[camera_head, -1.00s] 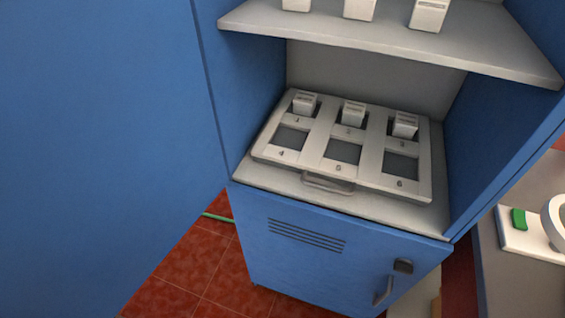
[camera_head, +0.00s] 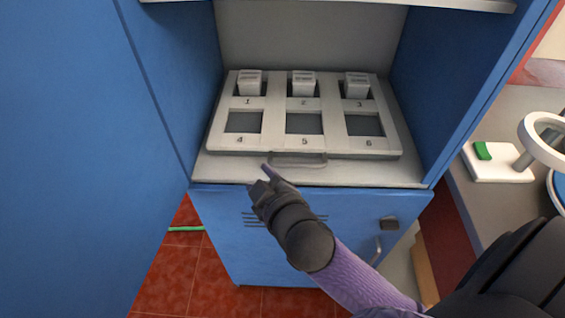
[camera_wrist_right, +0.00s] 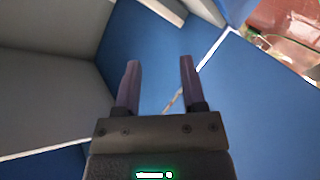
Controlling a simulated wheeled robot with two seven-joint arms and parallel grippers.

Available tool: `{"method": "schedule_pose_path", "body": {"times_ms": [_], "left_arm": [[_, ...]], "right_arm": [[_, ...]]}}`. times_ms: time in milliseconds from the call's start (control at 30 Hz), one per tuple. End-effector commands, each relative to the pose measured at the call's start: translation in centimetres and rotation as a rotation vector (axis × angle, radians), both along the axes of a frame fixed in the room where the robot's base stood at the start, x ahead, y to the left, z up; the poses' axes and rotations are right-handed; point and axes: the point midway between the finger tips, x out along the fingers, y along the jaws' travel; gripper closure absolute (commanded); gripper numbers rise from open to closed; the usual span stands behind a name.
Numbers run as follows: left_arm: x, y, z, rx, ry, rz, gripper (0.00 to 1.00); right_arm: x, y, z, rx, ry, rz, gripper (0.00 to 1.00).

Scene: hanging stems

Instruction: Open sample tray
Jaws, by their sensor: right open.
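The sample tray (camera_head: 308,168) is a light grey board lying flat on the lower shelf of the blue cabinet in the head view. Slots 1, 2 and 3 hold white blocks (camera_head: 303,84); slots 4, 5 and 6 look empty. A grey bar handle (camera_head: 298,160) sits at the middle of its front edge. My right gripper (camera_head: 265,177) is in front of the shelf edge, just left of and below the handle, apart from it. In the right wrist view the gripper (camera_wrist_right: 160,75) shows two spread fingers with nothing between them. My left gripper is not in view.
The cabinet's blue side walls flank the tray, with an upper shelf (camera_head: 370,3) above. A blue panel (camera_head: 70,150) fills the left. A counter at right holds a white device (camera_head: 497,162) with a green part and a ring.

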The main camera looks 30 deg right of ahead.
Motion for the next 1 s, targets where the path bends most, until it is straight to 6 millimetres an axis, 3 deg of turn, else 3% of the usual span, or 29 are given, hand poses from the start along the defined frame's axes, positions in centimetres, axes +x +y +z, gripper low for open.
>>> {"method": "schedule_pose_path", "body": {"times_ms": [33, 100, 133, 200, 267, 333, 367, 433, 467, 500, 600, 667, 767, 1000], "left_arm": [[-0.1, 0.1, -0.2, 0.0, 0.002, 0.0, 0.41], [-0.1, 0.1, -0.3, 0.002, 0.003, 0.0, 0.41], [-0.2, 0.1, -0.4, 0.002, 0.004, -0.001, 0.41], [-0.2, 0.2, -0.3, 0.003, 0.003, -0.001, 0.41], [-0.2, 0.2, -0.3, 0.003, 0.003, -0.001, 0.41], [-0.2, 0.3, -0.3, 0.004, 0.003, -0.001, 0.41], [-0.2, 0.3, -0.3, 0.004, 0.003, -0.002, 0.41], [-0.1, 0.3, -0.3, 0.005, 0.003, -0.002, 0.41], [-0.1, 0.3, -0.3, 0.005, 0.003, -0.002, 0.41], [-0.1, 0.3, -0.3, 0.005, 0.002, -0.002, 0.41], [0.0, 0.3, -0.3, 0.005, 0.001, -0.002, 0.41], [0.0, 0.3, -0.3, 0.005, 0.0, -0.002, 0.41], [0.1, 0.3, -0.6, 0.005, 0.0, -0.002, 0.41], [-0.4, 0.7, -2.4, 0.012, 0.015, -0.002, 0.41]], "right_arm": [[2.0, 1.3, 4.3, -0.103, -0.207, 0.091, 0.47], [3.5, 4.9, 11.4, -0.33, -0.572, 0.289, 0.47], [3.3, 7.1, 14.1, -0.459, -0.743, 0.401, 0.47], [1.5, 12.4, 17.1, -0.801, -1.086, 0.7, 0.47], [-0.3, 15.6, 15.8, -1.13, -1.292, 1.002, 0.47], [-0.8, 15.9, 11.3, -1.531, -1.378, 1.407, 0.47], [-0.4, 14.7, 9.2, -1.695, -1.35, 1.589, 0.47], [1.4, 9.4, 5.4, -2.014, -1.134, 2.004, 0.47], [2.2, 6.5, 4.7, 2.061, 0.967, -2.111, 0.47], [3.1, 2.9, 4.3, 1.985, 0.711, -2.112, 0.47], [4.0, -3.5, 5.1, 1.847, 0.293, -2.125, 0.47], [4.1, -5.6, 5.6, 1.796, 0.16, -2.132, 0.47], [4.2, -6.9, 5.3, 1.764, 0.078, -2.139, 0.47], [4.9, -7.4, -0.5, 1.758, 0.083, -2.144, 0.47]]}}
